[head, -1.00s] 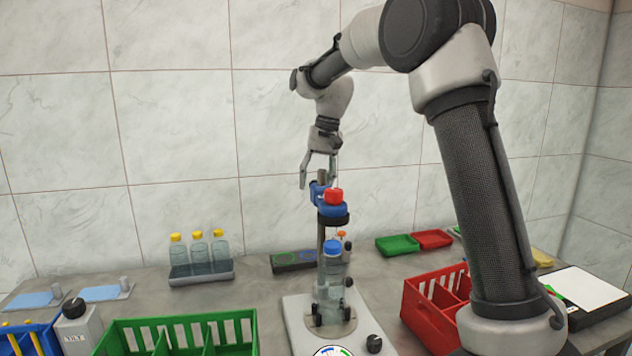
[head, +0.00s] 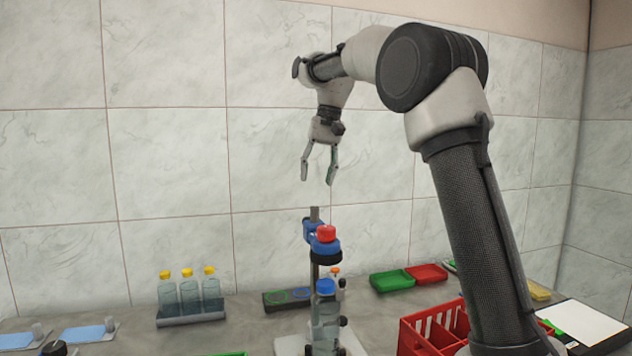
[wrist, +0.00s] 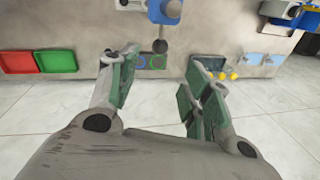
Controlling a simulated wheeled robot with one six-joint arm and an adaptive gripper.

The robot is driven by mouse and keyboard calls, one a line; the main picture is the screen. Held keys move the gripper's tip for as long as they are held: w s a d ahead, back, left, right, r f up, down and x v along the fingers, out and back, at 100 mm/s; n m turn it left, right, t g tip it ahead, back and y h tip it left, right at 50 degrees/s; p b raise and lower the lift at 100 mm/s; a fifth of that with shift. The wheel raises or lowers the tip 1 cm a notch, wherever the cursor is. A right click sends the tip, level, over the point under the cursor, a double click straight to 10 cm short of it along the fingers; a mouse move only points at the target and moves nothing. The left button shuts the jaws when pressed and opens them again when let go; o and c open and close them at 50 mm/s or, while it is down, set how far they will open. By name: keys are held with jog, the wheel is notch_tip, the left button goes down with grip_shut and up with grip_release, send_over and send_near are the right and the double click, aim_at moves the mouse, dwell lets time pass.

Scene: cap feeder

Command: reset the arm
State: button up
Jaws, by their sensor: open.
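My gripper (head: 318,178) hangs in the air with its fingers pointing down, above the feeder stand. It is open, with nothing between the fingers. In the wrist view my gripper (wrist: 158,85) also shows its two fingers spread apart. The cap feeder (head: 324,250) is a blue and black holder on a post with a red cap (head: 326,233) on top.
A rack (head: 190,315) with three yellow-capped bottles stands left. Green (head: 391,280) and red (head: 428,273) trays lie back right. A red crate (head: 425,335) sits beside my arm's base. The air around my gripper is clear, with a tiled wall behind.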

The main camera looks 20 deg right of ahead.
jog(key=s+d+f+t, duration=0.1)
jog(key=s+d+f, duration=0.15)
jog(key=s, duration=0.65)
jog(key=s+d+f+n+t+h, duration=0.1)
jog(key=s+d, duration=0.3)
jog(key=s, duration=0.5)
jog(key=s+d+f+t, duration=0.15)
jog(key=s+d, duration=0.25)
jog(key=s, duration=0.4)
jog(key=s+d+f+n+h, duration=0.1)
jog(key=s+f, duration=0.7)
jog(key=s, duration=0.1)
jog(key=shift+s+d+f, duration=0.25)
jog(key=shift+d+f, duration=0.15)
